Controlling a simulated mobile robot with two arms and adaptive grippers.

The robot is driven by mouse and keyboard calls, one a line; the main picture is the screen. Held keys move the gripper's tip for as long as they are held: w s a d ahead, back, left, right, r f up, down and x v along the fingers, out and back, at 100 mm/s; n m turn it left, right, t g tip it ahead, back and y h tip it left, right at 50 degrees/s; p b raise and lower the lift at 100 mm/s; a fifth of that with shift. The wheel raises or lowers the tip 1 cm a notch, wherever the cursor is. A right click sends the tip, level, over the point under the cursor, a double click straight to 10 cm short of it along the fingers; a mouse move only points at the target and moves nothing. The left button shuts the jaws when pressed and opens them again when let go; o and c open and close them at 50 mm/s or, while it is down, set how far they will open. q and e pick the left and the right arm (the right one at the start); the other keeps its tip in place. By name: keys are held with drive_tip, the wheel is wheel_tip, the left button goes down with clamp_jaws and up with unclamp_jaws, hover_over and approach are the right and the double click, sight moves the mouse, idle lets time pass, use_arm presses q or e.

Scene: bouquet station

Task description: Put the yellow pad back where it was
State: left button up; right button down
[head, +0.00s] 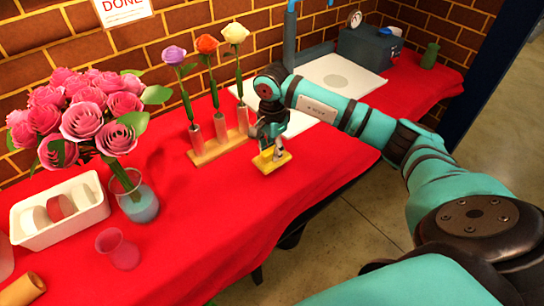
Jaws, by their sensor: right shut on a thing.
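The yellow pad (265,165) is a small flat block near the middle of the head view, over the front part of the red-covered table. My right gripper (274,152) points down and is shut on the yellow pad, with its fingertips at the pad's upper side. I cannot tell whether the pad touches the cloth or hangs just above it. My left gripper is not in view.
A wooden stand (218,148) with three flowers in tubes is close left of the pad. A pink bouquet in a glass vase (141,206), a white tray (87,225) and a pink cup (121,252) stand further left. White boards (340,76) lie behind. Red cloth (235,212) in front is clear.

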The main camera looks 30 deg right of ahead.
sight(272, 149)
wheel_tip(272, 149, down, 3)
drive_tip(key=shift+s+f+p, duration=0.1)
drive_tip(key=shift+p, duration=0.2)
drive_tip(key=shift+f, duration=0.25)
drive_tip(key=c, duration=1.6)
unclamp_jaws()
drive_tip(key=shift+f, duration=0.1)
drive_tip(key=o, duration=0.5)
drive_tip(key=shift+r, duration=0.65)
wheel_tip(272, 149, up, 11)
drive_tip(key=shift+r+b, duration=0.1)
drive_tip(key=shift+b, duration=0.5)
